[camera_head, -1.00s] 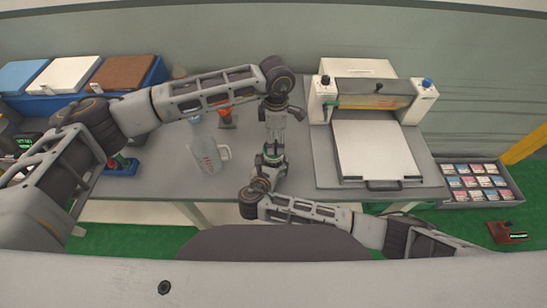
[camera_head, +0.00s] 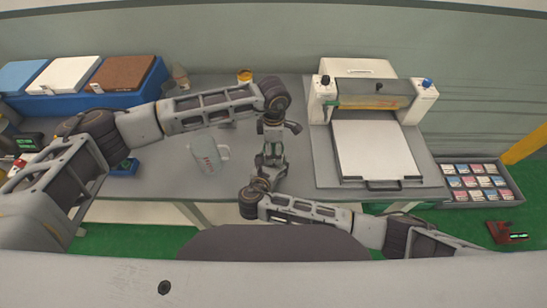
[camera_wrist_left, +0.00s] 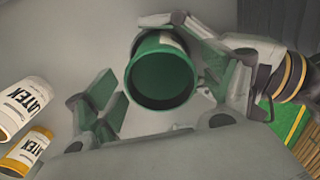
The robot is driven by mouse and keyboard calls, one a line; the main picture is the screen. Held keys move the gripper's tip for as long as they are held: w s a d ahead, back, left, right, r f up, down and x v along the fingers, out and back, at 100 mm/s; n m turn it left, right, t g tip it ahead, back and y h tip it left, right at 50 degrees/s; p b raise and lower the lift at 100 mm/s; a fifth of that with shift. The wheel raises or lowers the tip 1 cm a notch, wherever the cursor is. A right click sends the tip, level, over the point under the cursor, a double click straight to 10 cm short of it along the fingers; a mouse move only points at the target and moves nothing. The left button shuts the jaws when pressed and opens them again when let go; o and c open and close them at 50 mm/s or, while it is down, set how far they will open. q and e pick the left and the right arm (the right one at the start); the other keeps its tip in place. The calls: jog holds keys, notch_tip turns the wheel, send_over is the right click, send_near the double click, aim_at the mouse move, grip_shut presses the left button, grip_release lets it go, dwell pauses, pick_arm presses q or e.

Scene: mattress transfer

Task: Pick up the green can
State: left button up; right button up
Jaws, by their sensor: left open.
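The green can (camera_wrist_left: 162,75) shows in the left wrist view with its round green end facing the camera. The fingers of my right gripper (camera_wrist_left: 205,35) reach in from the right and hold it. My left gripper (camera_wrist_left: 165,100) is open, one finger on each side of the can; I cannot tell whether they touch it. In the head view my left gripper (camera_head: 272,145) points down just above my right gripper (camera_head: 270,163), over the table. The can is mostly hidden there.
A clear jug (camera_head: 208,158) stands on the grey table (camera_head: 165,170), left of the grippers. A white press-like machine (camera_head: 373,148) stands to the right. In the left wrist view, a white can (camera_wrist_left: 20,105) and an orange can (camera_wrist_left: 25,150) are at the left.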

jog(key=shift+r, duration=0.1)
pick_arm(q)
jog(key=c, duration=1.8)
jog(key=shift+r, duration=0.35)
jog(key=shift+r, duration=4.45)
jog(key=shift+r, duration=0.25)
pick_arm(e)
jog(key=o, duration=1.3)
